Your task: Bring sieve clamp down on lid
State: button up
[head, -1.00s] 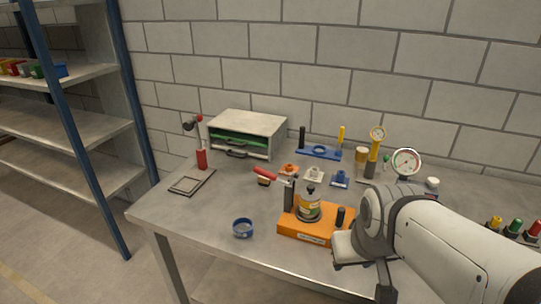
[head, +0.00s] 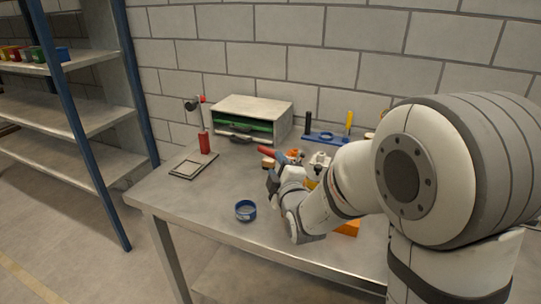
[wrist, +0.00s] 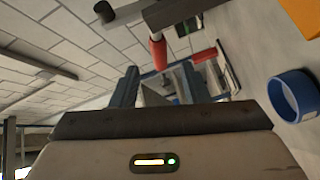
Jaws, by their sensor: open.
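The sieve clamp's red handle (head: 271,153) is raised and slants up to the left; it also shows in the wrist view (wrist: 158,52), beside a dark clamp part (wrist: 172,10). My gripper (head: 271,184) is open and empty, its two fingers apart in the wrist view (wrist: 158,82). The handle lies in line with the gap between them, and I cannot tell whether they touch. The orange base (head: 348,228) shows at its front corner, and a yellow bit of the jar (head: 311,184) shows past my arm. The lid is hidden behind my arm.
A blue ring (head: 245,211) lies on the table in front. A grey cabinet (head: 262,105) and a blue stand (head: 325,137) are behind. The table's left front is clear.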

aim_at(271, 156)
jog(key=p+x, duration=0.1)
jog(key=x, duration=0.6)
jog(key=shift+w+a+r+p, duration=0.1)
jog(key=shift+w+p, duration=0.2)
jog(key=shift+w, duration=0.05)
grip_shut()
